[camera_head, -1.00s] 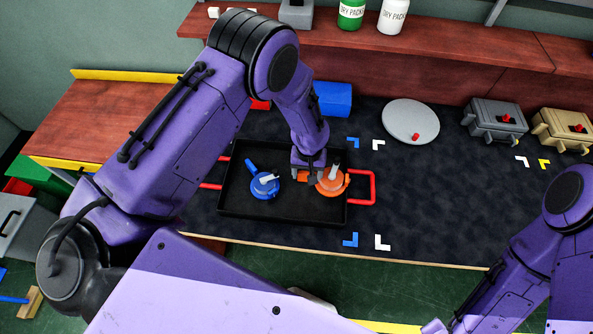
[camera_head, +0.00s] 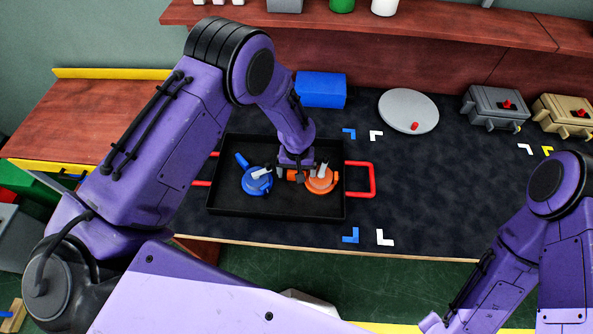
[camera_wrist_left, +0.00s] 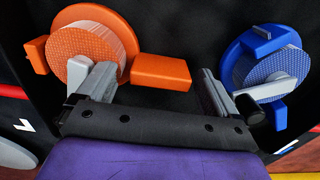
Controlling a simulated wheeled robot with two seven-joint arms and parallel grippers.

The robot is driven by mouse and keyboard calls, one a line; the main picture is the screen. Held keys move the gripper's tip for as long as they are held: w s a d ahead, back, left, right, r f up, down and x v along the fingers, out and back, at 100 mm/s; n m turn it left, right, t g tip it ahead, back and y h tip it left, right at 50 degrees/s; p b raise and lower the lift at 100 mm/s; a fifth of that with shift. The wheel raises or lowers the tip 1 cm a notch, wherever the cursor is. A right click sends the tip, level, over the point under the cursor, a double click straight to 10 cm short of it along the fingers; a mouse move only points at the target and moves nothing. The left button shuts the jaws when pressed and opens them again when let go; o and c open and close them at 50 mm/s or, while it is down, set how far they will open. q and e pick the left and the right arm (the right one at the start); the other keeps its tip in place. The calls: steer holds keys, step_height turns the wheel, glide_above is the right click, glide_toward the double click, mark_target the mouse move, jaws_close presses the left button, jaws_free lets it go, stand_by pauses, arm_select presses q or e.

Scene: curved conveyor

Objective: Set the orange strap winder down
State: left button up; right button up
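The orange strap winder (camera_head: 322,181) sits in the right part of the black tray (camera_head: 232,205), beside the blue strap winder (camera_head: 257,182). My left gripper (camera_head: 296,176) is low over the tray, between the two winders and close to the orange one's handle. In the left wrist view, the fingers of the left gripper (camera_wrist_left: 158,88) are apart. The orange handle (camera_wrist_left: 161,71) shows in the gap between them, with space visible on its right side. Whether a finger touches the orange winder is not clear. My right arm is at the lower right; its gripper is out of view.
The tray has red handles (camera_head: 372,180) at both ends. A blue box (camera_head: 321,90), a grey disc (camera_head: 409,111) and grey (camera_head: 496,108) and tan (camera_head: 562,117) cases stand behind. Blue and white corner marks lie on the clear dark surface right of the tray.

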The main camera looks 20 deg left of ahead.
arm_select(q)
steer(key=shift+r, duration=0.1)
steer(key=shift+r, duration=0.35)
step_height(320, 180, up, 12)
steer(key=b, duration=0.2)
steer(key=shift+f, duration=0.2)
